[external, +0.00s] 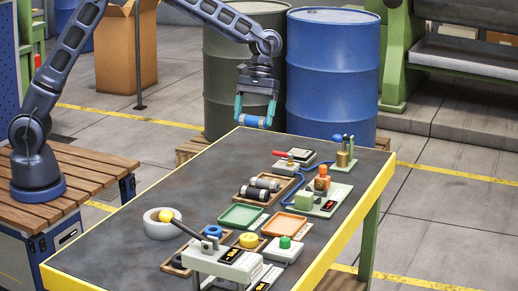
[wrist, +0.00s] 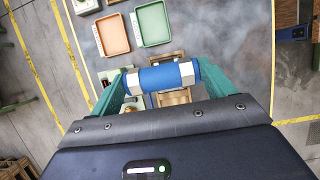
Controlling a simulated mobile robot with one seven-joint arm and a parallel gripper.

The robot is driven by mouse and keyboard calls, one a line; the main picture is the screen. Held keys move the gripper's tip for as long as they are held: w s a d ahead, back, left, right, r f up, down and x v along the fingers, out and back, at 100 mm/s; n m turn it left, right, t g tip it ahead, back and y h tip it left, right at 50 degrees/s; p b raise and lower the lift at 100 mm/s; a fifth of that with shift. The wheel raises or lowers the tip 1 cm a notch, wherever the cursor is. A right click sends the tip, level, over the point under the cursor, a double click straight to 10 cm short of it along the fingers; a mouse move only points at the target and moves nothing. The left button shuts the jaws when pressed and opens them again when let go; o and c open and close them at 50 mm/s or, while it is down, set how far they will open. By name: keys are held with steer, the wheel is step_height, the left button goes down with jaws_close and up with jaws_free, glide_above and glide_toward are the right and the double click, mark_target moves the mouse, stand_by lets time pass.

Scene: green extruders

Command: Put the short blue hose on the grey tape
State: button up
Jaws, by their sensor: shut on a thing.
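A short blue hose (external: 254,121) with silver-white ends is clamped crosswise between the teal fingers of my gripper (external: 254,119). It also shows in the wrist view (wrist: 170,77), between both fingertips. My gripper points down and holds the hose in the air, at the far end of the table near the barrels. A roll of grey tape (external: 155,229) lies flat at the left side of the table, well apart from my gripper. A yellow ball (external: 166,215) is at the roll's far side; I cannot tell whether it rests on it. The tape is not visible in the wrist view.
The table (external: 190,185) has a green tray (external: 240,216), an orange tray (external: 284,224) and a wooden tray (external: 243,194) with dark cylinders. Small devices and a blue cable line the right side. A blue barrel (external: 332,75) stands behind. The table's left middle is clear.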

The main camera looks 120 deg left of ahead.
steer(key=s+d+r, duration=0.1)
steer(key=s+d, duration=0.2)
steer(key=d, duration=0.5)
steer(key=s+d+r, duration=0.1)
steer(key=s+d, duration=0.1)
steer(key=d, duration=0.7)
glide_above(163, 224)
steer(key=s+a, duration=0.3)
steer(key=a, duration=0.1)
step_height(163, 224, down, 20)
steer(key=shift+w+f, duration=0.15)
steer(key=shift+f, duration=0.1)
steer(key=shift+f, duration=0.1)
steer(key=o, duration=0.9)
